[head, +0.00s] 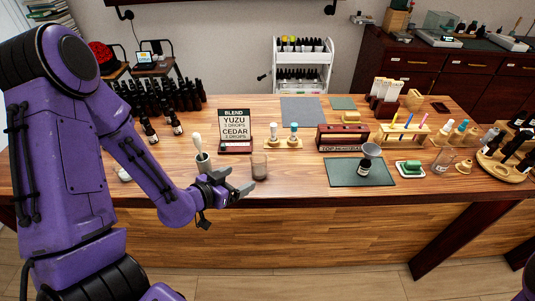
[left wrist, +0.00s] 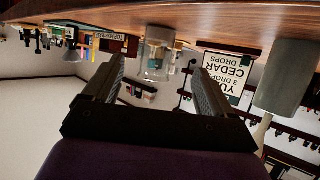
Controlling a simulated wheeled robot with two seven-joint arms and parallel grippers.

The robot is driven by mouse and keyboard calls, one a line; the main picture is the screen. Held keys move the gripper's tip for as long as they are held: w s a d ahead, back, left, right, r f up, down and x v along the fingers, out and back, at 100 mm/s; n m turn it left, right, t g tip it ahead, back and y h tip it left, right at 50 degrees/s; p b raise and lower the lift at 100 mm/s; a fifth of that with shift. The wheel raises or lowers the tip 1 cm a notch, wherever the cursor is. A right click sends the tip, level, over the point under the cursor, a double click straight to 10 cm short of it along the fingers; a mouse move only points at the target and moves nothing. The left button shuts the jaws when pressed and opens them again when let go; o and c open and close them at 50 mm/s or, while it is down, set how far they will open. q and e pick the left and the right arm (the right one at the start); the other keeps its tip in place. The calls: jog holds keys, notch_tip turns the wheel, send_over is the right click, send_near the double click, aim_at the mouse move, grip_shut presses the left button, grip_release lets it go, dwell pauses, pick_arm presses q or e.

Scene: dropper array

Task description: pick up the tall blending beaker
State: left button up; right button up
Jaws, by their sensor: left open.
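The blending beaker (head: 259,167) is a clear, smoky-looking glass standing upright near the table's front edge. My left gripper (head: 240,180) is open and empty, just left of and in front of it, with its fingers pointing toward it. In the left wrist view, which is upside down, the beaker (left wrist: 156,52) appears between and beyond the two open fingertips (left wrist: 158,68). The fingers look apart from the glass. My right gripper is out of view; only a purple bit of my body shows at the bottom right.
Behind are a recipe sign (head: 235,128) and a wooden dropper stand (head: 283,143). A green mat (head: 343,176) lies to the right.

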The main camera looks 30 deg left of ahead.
aim_at(253, 171)
pick_arm(q)
jog(key=b+x, duration=0.2)
jog(key=shift+w+d+f, duration=0.1)
jog(key=shift+w+d, duration=0.05)
jog(key=shift+w, duration=0.2)
jog(key=shift+w+d+f+m+b, duration=0.1)
jog(key=shift+w+f+m+b, duration=0.2)
jog(key=shift+b, duration=0.9)
jog(key=shift+s+r+b, duration=0.35)
jog(key=shift+s+b, duration=0.05)
jog(key=shift+b, duration=0.85)
jog(key=x, duration=0.2)
jog(key=p+x, duration=0.1)
jog(key=x, duration=0.1)
jog(key=p+x, duration=0.1)
jog(key=x, duration=0.1)
jog(key=shift+w+r, duration=0.15)
jog(key=shift+w, duration=0.35)
jog(key=shift+w+f, duration=0.2)
jog(key=shift+w, duration=0.2)
jog(key=shift+w+f, duration=0.1)
jog(key=shift+w, duration=0.05)
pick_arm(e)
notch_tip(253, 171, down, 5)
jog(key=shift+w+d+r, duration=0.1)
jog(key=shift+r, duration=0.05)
pick_arm(q)
jog(key=c, duration=1.1)
